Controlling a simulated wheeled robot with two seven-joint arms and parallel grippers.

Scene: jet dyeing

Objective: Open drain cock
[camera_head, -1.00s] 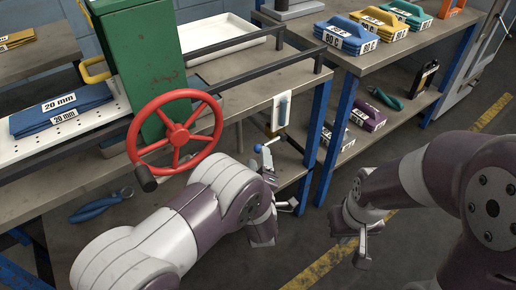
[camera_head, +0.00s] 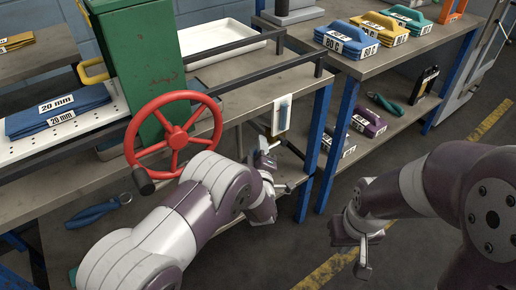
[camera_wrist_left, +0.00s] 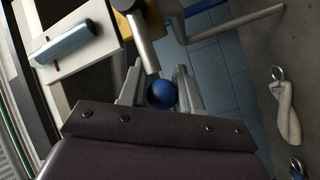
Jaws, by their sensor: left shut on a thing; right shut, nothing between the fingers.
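The drain cock's blue ball knob (camera_wrist_left: 162,95) sits between the fingers of my left gripper (camera_wrist_left: 160,88) in the left wrist view, and the fingers are shut on it. A grey metal rod (camera_wrist_left: 148,45) with a yellow part (camera_wrist_left: 128,5) lies just beyond it. In the head view my left gripper (camera_head: 270,172) is low beside the bench end, under the white gauge plate (camera_head: 281,117); the knob is hardly distinguishable there. My right gripper (camera_head: 363,256) is shut and empty, hanging over the floor at the right.
The red handwheel (camera_head: 174,134) on the green column (camera_head: 140,60) stands left of my left wrist. A blue bench leg (camera_head: 314,150) is close on its right. A shelf unit (camera_head: 405,57) carries labelled coloured blocks. Floor between the arms is clear.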

